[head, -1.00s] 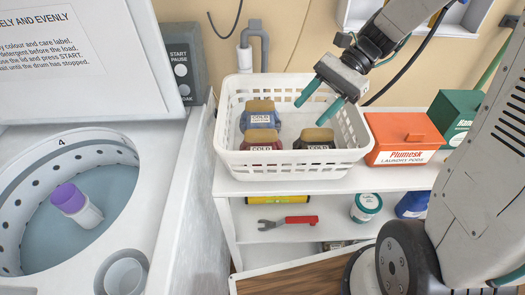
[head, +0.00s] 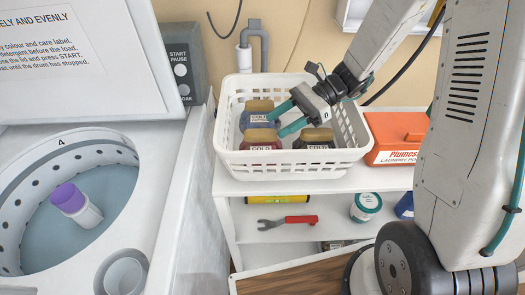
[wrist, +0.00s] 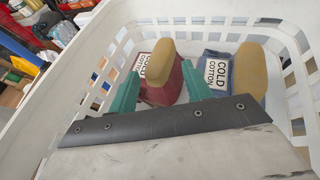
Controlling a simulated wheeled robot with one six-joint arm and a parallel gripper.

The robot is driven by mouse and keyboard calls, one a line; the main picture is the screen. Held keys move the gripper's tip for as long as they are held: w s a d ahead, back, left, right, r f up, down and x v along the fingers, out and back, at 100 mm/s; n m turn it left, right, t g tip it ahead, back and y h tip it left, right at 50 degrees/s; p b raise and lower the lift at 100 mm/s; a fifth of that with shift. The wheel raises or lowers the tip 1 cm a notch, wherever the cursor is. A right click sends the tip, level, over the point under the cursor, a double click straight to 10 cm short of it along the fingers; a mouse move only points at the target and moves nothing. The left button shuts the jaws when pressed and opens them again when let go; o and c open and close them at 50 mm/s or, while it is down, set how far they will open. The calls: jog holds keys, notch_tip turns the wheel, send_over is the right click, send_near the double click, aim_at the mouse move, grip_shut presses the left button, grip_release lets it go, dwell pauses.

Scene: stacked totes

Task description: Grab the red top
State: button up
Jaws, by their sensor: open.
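The red top (head: 262,138) is a bundle with a tan band and a white COLD label, in the front left of the white basket (head: 225,158). In the wrist view the red top (wrist: 176,86) lies beyond and between my two teal fingers. My gripper (head: 279,121) is open and empty, reaching into the basket above and behind the red top. In the wrist view my gripper (wrist: 160,88) shows its fingers on either side of it; contact cannot be told. A blue bundle (head: 256,121) labelled COLD COTTON sits behind it, and a black one (head: 316,142) to its right.
The basket stands on a white shelf unit (head: 300,184). An orange Plumosk pods box (head: 395,135) stands right of it. Left is an open washer (head: 125,165) with a purple-capped bottle (head: 75,203) in its drum. A red-handled wrench (head: 290,221) lies on the lower shelf.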

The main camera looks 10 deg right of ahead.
aim_at(262, 148)
jog(key=x, duration=0.4)
jog(key=shift+a+f, duration=0.1)
jog(key=shift+a, duration=0.15)
grip_shut()
dwell(1.2)
